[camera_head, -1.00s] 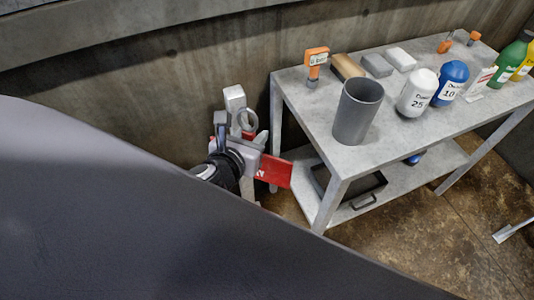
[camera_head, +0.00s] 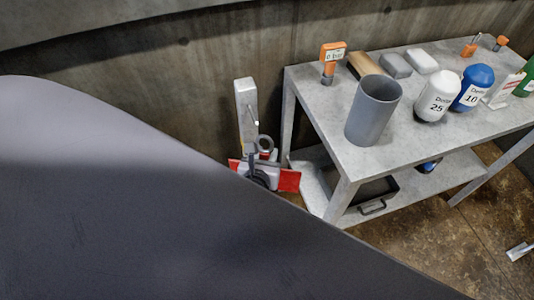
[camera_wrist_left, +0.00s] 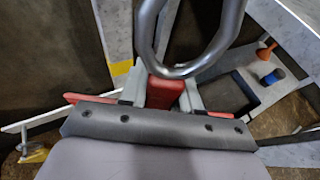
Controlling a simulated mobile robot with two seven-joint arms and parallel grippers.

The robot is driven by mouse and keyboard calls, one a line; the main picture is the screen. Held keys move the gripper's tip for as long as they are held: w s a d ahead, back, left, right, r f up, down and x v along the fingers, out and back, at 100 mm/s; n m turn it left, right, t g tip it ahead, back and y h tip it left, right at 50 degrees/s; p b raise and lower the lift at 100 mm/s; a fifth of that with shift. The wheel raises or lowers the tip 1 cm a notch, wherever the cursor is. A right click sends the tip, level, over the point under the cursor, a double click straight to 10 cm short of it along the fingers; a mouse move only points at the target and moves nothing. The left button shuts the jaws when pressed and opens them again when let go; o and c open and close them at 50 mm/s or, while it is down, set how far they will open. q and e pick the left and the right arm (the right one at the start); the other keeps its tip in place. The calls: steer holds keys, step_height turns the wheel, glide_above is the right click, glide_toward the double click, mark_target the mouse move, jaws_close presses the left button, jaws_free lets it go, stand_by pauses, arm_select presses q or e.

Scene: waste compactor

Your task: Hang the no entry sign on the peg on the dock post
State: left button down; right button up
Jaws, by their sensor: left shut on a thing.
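The red no entry sign (camera_head: 288,181) is held low at the post in the head view, with its grey metal ring (camera_head: 265,143) standing above it. My left gripper (camera_head: 264,174) is shut on the sign, partly hidden by a large dark surface. In the left wrist view, the fingers (camera_wrist_left: 160,92) pinch a red part of the sign (camera_wrist_left: 165,92), and the ring (camera_wrist_left: 190,68) rises in front. The pale dock post (camera_head: 243,100) stands against the wall. Its thin peg (camera_head: 254,116) is above the ring, apart from it in the picture. My right gripper is not in view.
A grey table (camera_head: 330,120) stands close right of the post, bearing a grey cup (camera_head: 373,112), a white bottle (camera_head: 436,97), a blue bottle (camera_head: 473,88) and an orange-topped tool (camera_head: 332,58). A black tray (camera_head: 372,196) is on its lower shelf. A concrete wall is behind.

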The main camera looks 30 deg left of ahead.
arm_select(q)
steer(key=w+a, duration=0.1)
steer(key=a, duration=0.1)
steer(key=w+a+b, duration=0.1)
steer(key=w+a, duration=0.1)
steer(key=w+a+f+b, duration=0.1)
steer(key=w+a, duration=0.1)
steer(key=shift+w+a+f, duration=0.1)
steer(key=shift+w+a, duration=0.15)
steer(key=shift+a, duration=0.1)
stand_by(0.6)
